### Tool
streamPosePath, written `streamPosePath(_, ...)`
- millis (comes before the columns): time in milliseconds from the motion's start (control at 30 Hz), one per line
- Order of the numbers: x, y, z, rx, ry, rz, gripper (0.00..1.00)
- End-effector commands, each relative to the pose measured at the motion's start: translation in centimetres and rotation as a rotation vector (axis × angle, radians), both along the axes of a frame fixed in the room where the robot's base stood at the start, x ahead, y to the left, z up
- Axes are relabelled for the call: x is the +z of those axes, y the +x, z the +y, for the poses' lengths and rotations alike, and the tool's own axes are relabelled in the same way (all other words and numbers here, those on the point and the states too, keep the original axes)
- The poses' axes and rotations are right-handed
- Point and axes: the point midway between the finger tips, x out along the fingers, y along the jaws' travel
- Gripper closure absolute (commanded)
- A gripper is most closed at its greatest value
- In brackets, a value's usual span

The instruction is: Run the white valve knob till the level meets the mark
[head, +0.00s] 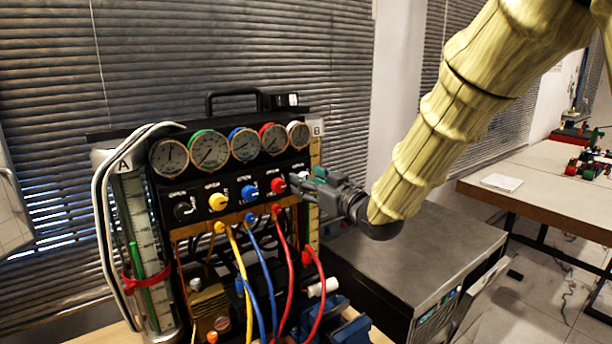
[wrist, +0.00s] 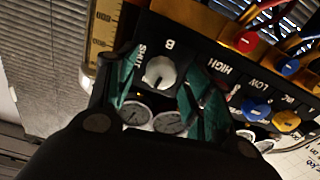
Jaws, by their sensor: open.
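The white valve knob (wrist: 159,73) is on the black panel beside the labels B and SHUT in the wrist view. My gripper (wrist: 165,86) is open, with its green fingertips on either side of the knob; contact cannot be told. In the head view my gripper (head: 303,182) is at the panel's right end and largely hides the knob. Column B (head: 314,152) stands at the rig's right edge, partly hidden by my gripper; its level cannot be read. Column A (head: 125,205) at the left holds green liquid (head: 134,262), its top above a red band (head: 133,283).
Several round gauges (head: 210,149) line the rig's top. Black (head: 184,211), yellow (head: 217,201), blue (head: 249,192) and red (head: 278,185) knobs sit left of my gripper. Coloured hoses (head: 290,265) hang below. A grey cabinet (head: 425,255) stands at the right.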

Motion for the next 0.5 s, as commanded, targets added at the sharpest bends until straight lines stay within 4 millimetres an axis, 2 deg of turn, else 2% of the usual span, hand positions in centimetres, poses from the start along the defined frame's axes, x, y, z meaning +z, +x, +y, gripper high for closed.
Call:
streamPosePath(200, 0.0, 1.3, 0.8, -0.001, 0.000, 0.001, 0.49)
streamPosePath(500, -0.1, 1.4, 0.9, -0.003, 0.000, 0.001, 0.49)
